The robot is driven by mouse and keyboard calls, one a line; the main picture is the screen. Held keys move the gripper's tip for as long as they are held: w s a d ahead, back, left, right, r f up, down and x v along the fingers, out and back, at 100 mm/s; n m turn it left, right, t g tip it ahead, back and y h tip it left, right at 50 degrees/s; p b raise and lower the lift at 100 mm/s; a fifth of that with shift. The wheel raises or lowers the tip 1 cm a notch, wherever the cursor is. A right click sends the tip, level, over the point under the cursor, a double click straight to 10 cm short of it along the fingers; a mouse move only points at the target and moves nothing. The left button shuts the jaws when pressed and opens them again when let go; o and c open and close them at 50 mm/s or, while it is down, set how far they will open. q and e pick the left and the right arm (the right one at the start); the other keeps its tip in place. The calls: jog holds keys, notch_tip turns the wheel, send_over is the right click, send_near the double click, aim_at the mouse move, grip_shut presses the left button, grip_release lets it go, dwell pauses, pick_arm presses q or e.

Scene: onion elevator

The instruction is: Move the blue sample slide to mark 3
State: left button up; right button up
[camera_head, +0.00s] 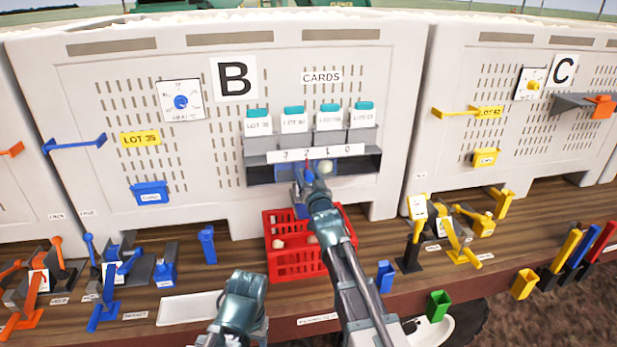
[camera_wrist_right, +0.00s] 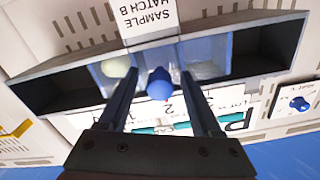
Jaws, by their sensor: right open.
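The blue sample slide (camera_head: 285,173) sits in the sample hatch of panel B, under a white strip marked 3, 2, 1, 0 (camera_head: 316,154). The wrist view shows the hatch upside down. There the slide's blue knob (camera_wrist_right: 159,84) is close to the mark 2 (camera_wrist_right: 168,107). Mark 3 lies to the left of it in the head view. My right gripper (camera_wrist_right: 160,80) is open, with one finger on each side of the knob. In the head view the right gripper (camera_head: 306,183) covers part of the slide.
A pale onion (camera_head: 325,167) shows in the hatch beside the knob. A red crate (camera_head: 296,265) with onions stands below my right arm. Card holders (camera_head: 312,118) sit above the hatch. Levers and blocks (camera_head: 110,270) line the wooden shelf, with a white tray (camera_head: 188,308) at the front.

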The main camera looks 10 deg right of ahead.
jog(key=shift+w, duration=0.2)
grip_shut()
dwell(1.3)
